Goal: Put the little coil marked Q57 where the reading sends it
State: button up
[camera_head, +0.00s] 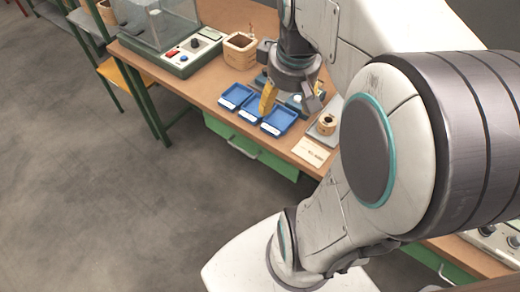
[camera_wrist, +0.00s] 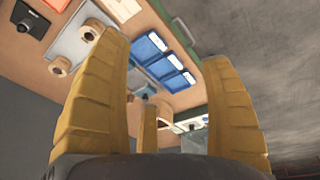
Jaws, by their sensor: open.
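My gripper (camera_head: 290,97) hangs over the bench beside the blue trays, its yellow fingers apart. In the wrist view the gripper (camera_wrist: 160,52) has nothing between its fingers. A small tan coil (camera_head: 326,124) stands on a grey plate to the right of the trays; a coil on a grey plate also shows in the wrist view (camera_wrist: 92,33). A second round coil (camera_wrist: 60,67) sits on the bench near it. I cannot read any mark, so I cannot tell which is Q57. Three blue trays (camera_head: 280,120) lie in a row, with pale labels too small to read.
A tester with a clear cover and red button (camera_head: 172,54) stands at the left. A wooden box (camera_head: 240,50) is beside it. A printed card (camera_head: 310,151) lies at the bench's front edge, unreadable. My arm hides the right part of the bench.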

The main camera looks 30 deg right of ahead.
jog(key=s+a+f+t+y, duration=0.1)
jog(key=s+a+f, duration=0.2)
jog(key=s+a, duration=0.3)
jog(key=shift+s+a, duration=0.4)
jog(key=shift+a, duration=1.95)
jog(key=shift+f, duration=0.1)
